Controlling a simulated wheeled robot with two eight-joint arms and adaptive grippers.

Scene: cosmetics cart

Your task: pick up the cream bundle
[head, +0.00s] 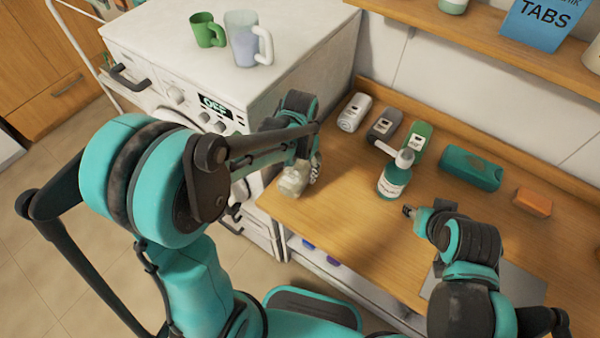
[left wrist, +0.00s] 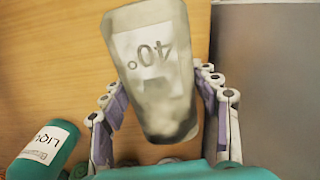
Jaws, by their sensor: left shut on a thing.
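The cream bundle (head: 292,181) is a pale, cream-grey pack at the left end of the wooden counter, near the washing machine. In the left wrist view the bundle (left wrist: 155,60) carries an upside-down "40°" marking and sits between both fingers. My left gripper (head: 310,172) is shut on it, with a jointed finger along each side. The arm and gripper partly cover it in the head view. I cannot tell whether it touches the counter. My right gripper (head: 409,211) is over the counter, right of the teal bottle and apart from the bundle; its jaw opening is unclear.
A teal pump bottle (head: 393,181) stands right of the bundle. Several containers, a teal case (head: 470,168) and an orange block (head: 533,202) line the back. The washing machine (head: 180,95) stands left, with two mugs on top. Bare counter (head: 345,215) lies in front.

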